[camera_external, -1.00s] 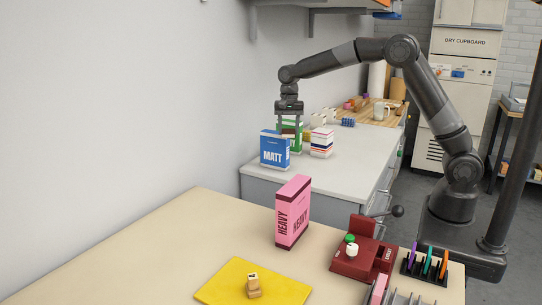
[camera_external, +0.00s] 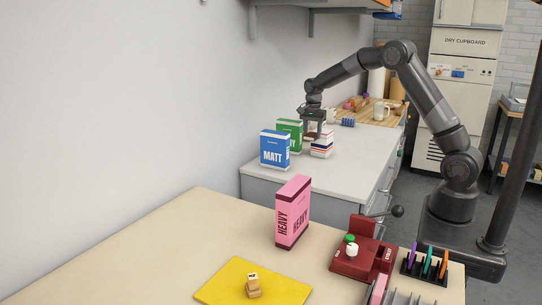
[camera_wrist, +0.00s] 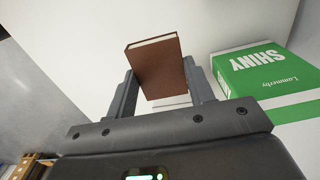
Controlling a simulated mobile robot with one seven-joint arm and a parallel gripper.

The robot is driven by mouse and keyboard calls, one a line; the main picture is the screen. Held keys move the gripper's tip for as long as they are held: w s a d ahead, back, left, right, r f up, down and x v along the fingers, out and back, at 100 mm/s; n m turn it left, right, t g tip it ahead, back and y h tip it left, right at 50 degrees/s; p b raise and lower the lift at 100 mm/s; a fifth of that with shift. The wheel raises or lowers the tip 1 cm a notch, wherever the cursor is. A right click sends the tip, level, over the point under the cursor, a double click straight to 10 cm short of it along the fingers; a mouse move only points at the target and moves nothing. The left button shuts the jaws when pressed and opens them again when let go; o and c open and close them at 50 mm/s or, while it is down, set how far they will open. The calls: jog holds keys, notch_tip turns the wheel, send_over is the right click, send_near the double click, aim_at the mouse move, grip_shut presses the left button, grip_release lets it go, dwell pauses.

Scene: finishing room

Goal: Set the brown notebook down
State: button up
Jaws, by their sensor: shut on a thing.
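The brown notebook (camera_wrist: 158,68) stands between my two fingers in the wrist view, its pale page edge facing up in the picture. My gripper (camera_wrist: 160,88) is shut on it. In the external view my gripper (camera_external: 313,134) points down over the grey-white counter (camera_external: 340,175), close to a white striped box (camera_external: 322,148). The notebook is small and partly hidden by the fingers there. I cannot tell whether it touches the counter.
A green SHINY box (camera_wrist: 265,82) stands right of the notebook in the wrist view; it also shows in the external view (camera_external: 289,128), behind a blue MATT box (camera_external: 274,149). A pink HEAVY box (camera_external: 292,212) stands on the nearer table. The counter's front is clear.

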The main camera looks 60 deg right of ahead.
aim_at(310, 164)
notch_tip(310, 164, down, 13)
jog(key=shift+r, duration=0.15)
dwell(0.4)
jog(key=shift+f, duration=0.2)
jog(key=o, duration=1)
jog(key=shift+c, duration=0.2)
